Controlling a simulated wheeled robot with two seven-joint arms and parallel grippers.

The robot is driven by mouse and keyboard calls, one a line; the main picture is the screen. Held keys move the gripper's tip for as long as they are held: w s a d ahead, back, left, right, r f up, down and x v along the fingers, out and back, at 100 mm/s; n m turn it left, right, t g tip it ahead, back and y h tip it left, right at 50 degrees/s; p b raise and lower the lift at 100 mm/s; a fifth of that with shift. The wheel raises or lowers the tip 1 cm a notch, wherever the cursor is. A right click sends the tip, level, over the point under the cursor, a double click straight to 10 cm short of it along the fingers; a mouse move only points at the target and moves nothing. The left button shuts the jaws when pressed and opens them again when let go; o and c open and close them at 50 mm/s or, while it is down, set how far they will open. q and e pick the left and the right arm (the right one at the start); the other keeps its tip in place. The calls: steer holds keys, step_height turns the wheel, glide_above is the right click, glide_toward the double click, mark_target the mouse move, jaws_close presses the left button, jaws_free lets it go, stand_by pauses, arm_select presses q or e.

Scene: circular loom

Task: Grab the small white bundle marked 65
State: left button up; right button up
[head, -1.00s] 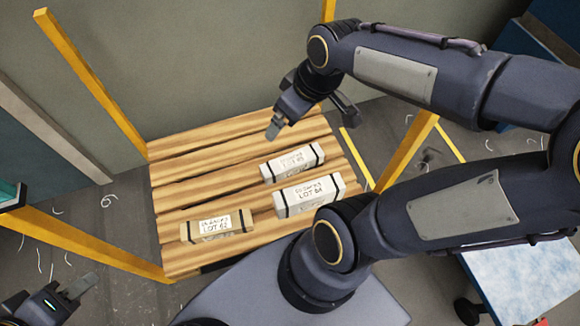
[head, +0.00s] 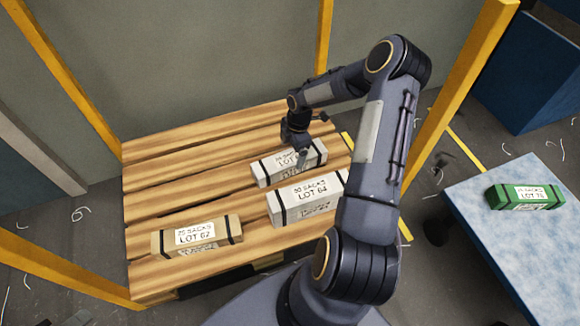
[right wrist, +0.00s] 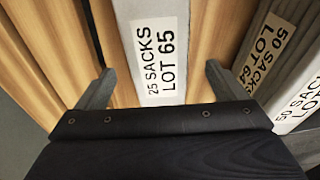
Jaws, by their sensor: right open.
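The small white bundle marked LOT 65 (head: 268,174) lies on the wooden pallet, with dark straps and a white label. My right gripper (head: 302,157) is open over it and hides part of its label in the head view. In the right wrist view the bundle (right wrist: 152,40) runs between the two open fingers of the gripper (right wrist: 159,82), one on each side with a gap. I cannot tell how far the fingertips are above the pallet.
A larger white bundle marked LOT 64 (head: 308,199) lies close in front, also on the pallet (head: 160,206). A tan bundle marked LOT 62 (head: 197,236) lies front left. Yellow posts (head: 323,45) stand around the pallet. A green bundle (head: 525,196) sits on a blue-topped table (head: 480,195).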

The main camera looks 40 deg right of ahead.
mark_target(290, 157)
steer(key=f+b, duration=0.1)
steer(key=f, duration=0.3)
steer(key=a+f+b, duration=0.1)
steer(key=f, duration=0.1)
steer(key=shift+w+f+b, duration=0.25)
steer(key=shift+f+b, duration=0.05)
steer(key=shift+b, duration=0.05)
steer(key=shift+r, duration=0.1)
steer(key=c, duration=1.4)
